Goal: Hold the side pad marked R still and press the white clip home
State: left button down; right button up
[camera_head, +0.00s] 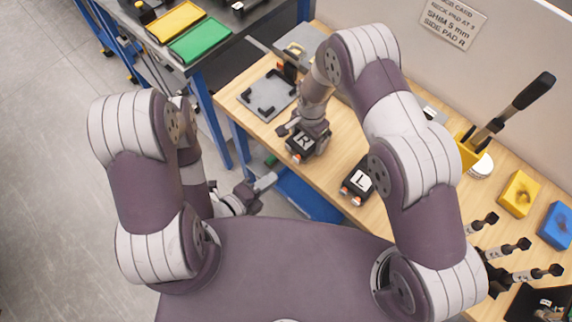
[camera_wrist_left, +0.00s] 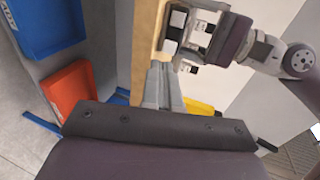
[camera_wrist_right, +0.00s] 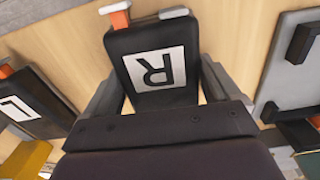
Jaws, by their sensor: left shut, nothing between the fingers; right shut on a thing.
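The side pad marked R (camera_head: 303,141) is a black block with a white label, at the front edge of the wooden bench. My right gripper (camera_wrist_right: 158,90) is shut on it, one finger along each side. In the right wrist view, two pale clips sit at the pad's far edge. My left gripper (camera_head: 266,181) is shut and empty, apart from the pad and just off the bench's front edge. Its closed fingers (camera_wrist_left: 158,72) point towards the bench in the left wrist view.
The side pad marked L (camera_head: 361,181) lies nearby on the bench. A grey fixture plate (camera_head: 268,95) is behind pad R. A yellow holder, yellow block (camera_head: 519,194) and blue block (camera_head: 556,226) stand at right. A blue bin (camera_head: 308,196) is below the bench edge.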

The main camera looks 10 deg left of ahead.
aim_at(295, 159)
pick_arm(q)
jog(key=x, duration=0.5)
jog(key=shift+w+d+r, duration=0.3)
jog(key=shift+w+d, duration=0.35)
jog(key=shift+w, duration=0.1)
jog(key=shift+w+d, duration=0.85)
jog(key=shift+w, duration=0.25)
pick_arm(e)
jog(key=shift+s, duration=0.1)
pick_arm(q)
jog(key=v, duration=0.8)
jog(key=shift+s, duration=0.15)
jog(key=shift+a, duration=0.1)
pick_arm(e)
jog(key=shift+f, duration=0.1)
